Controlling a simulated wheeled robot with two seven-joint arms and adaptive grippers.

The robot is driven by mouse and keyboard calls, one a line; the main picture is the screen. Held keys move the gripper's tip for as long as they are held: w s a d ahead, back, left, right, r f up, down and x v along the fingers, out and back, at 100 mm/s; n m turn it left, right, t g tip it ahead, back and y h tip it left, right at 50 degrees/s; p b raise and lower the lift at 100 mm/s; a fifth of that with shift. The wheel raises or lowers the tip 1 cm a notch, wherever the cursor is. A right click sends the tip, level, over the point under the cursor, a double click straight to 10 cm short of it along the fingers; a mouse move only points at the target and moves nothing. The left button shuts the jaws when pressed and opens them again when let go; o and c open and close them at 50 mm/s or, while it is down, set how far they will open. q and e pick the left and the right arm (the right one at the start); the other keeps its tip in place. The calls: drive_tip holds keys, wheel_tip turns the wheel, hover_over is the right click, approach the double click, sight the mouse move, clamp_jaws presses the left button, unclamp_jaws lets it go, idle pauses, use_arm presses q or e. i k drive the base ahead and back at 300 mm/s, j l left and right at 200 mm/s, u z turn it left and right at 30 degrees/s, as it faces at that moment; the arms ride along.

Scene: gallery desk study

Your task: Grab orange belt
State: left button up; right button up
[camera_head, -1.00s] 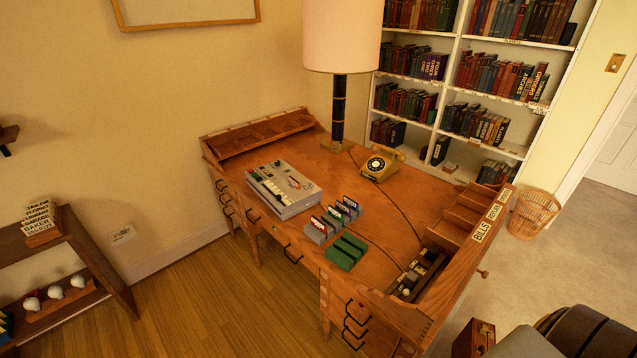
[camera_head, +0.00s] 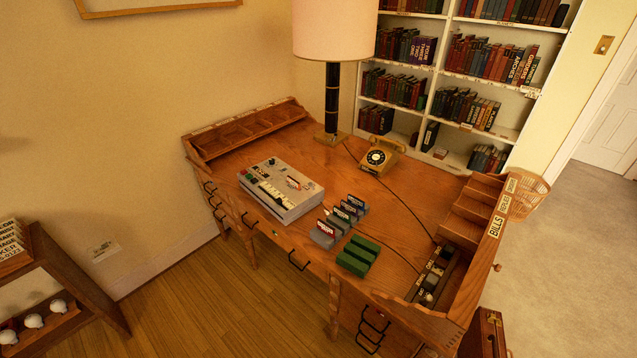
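I cannot make out an orange belt in the head view. The wooden desk (camera_head: 399,203) stands in the middle, and none of the things I can tell apart on it is clearly a belt. A grey machine with keys (camera_head: 280,189), a row of grey card holders (camera_head: 342,222) and a green block (camera_head: 357,255) sit on the desk. A yellow rotary telephone (camera_head: 380,156) stands near the lamp. Neither of my grippers is in view.
A lamp (camera_head: 333,98) stands at the desk's back. A dark tray (camera_head: 432,277) holds small items at the right. Shelf (camera_head: 60,316) is at left, bookcase (camera_head: 440,70) behind, wicker basket (camera_head: 527,192) at right. Wood floor in front is clear.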

sight(297, 185)
drive_tip(key=i+j+z, duration=0.2)
drive_tip(key=z, duration=0.25)
drive_tip(key=i+j+z, duration=0.15)
drive_tip(key=j+z, duration=0.3)
drive_tip(key=i+j+z, duration=0.25)
drive_tip(key=j+z, duration=0.2)
drive_tip(key=j, duration=0.1)
